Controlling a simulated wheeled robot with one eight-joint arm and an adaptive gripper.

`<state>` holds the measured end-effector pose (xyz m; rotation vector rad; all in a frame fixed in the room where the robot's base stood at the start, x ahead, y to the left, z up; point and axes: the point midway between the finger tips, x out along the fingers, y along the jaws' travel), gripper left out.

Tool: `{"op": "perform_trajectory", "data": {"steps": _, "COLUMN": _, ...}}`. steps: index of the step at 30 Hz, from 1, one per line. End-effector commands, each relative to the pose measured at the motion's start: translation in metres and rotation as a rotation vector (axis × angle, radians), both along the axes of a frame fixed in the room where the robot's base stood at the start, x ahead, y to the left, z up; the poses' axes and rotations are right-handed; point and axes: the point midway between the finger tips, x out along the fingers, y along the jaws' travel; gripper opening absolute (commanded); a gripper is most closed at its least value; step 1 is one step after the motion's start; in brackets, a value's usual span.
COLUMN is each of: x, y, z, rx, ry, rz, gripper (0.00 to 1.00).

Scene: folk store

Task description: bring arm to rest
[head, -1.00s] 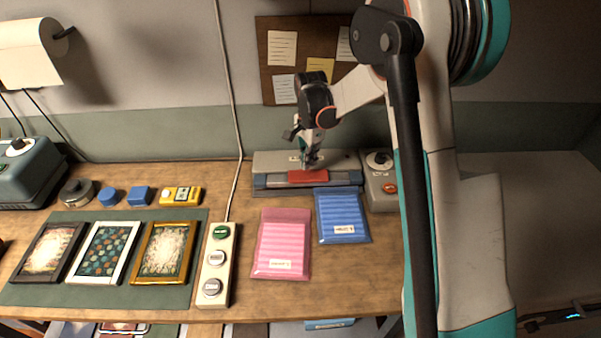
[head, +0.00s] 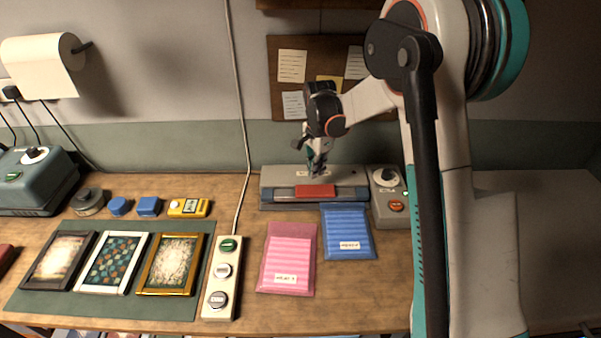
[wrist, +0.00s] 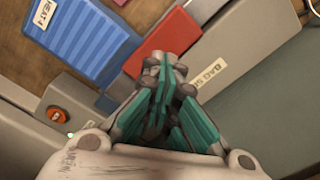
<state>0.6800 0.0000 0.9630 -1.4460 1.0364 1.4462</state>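My gripper (head: 317,163) hangs over the grey bag sealer (head: 272,181) at the back of the bench, just above its red bar (head: 315,190). In the wrist view, the teal fingers of my gripper (wrist: 165,70) are together with nothing visible between them. Their tips overlap the edge of the red bar (wrist: 162,47) in that view. I cannot tell whether they touch it. My arm reaches in from the right side of the head view.
A blue packet (head: 346,228) and a pink packet (head: 288,255) lie in front of the sealer. A control box (head: 388,205) stands to its right.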

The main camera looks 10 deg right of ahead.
Motion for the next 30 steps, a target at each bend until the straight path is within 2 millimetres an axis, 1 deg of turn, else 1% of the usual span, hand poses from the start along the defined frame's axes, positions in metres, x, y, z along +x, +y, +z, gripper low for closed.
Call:
{"op": "perform_trajectory", "data": {"steps": 4, "x": 0.000, "y": 0.000, "z": 0.001, "rx": 0.000, "ry": 0.000, "rz": 0.001, "gripper": 0.00}}
{"op": "perform_trajectory", "data": {"steps": 6, "x": -0.002, "y": 0.000, "z": 0.004, "rx": 0.000, "ry": -0.004, "rz": 0.008, "gripper": 0.00}}
{"op": "perform_trajectory", "data": {"steps": 8, "x": -0.005, "y": 0.000, "z": 0.011, "rx": 0.000, "ry": -0.013, "rz": 0.024, "gripper": 0.00}}
{"op": "perform_trajectory", "data": {"steps": 11, "x": -0.015, "y": 0.000, "z": 0.030, "rx": -0.001, "ry": -0.036, "rz": 0.072, "gripper": 0.00}}
{"op": "perform_trajectory", "data": {"steps": 15, "x": -0.035, "y": 0.000, "z": 0.064, "rx": -0.007, "ry": -0.085, "rz": 0.171, "gripper": 0.00}}
{"op": "perform_trajectory", "data": {"steps": 17, "x": -0.045, "y": 0.000, "z": 0.078, "rx": -0.012, "ry": -0.109, "rz": 0.214, "gripper": 0.00}}
{"op": "perform_trajectory", "data": {"steps": 21, "x": -0.069, "y": 0.000, "z": 0.108, "rx": -0.026, "ry": -0.158, "rz": 0.318, "gripper": 0.00}}
{"op": "perform_trajectory", "data": {"steps": 24, "x": -0.088, "y": 0.000, "z": 0.126, "rx": -0.039, "ry": -0.194, "rz": 0.391, "gripper": 0.00}}
{"op": "perform_trajectory", "data": {"steps": 30, "x": -0.128, "y": 0.000, "z": 0.156, "rx": -0.072, "ry": -0.263, "rz": 0.536, "gripper": 0.00}}
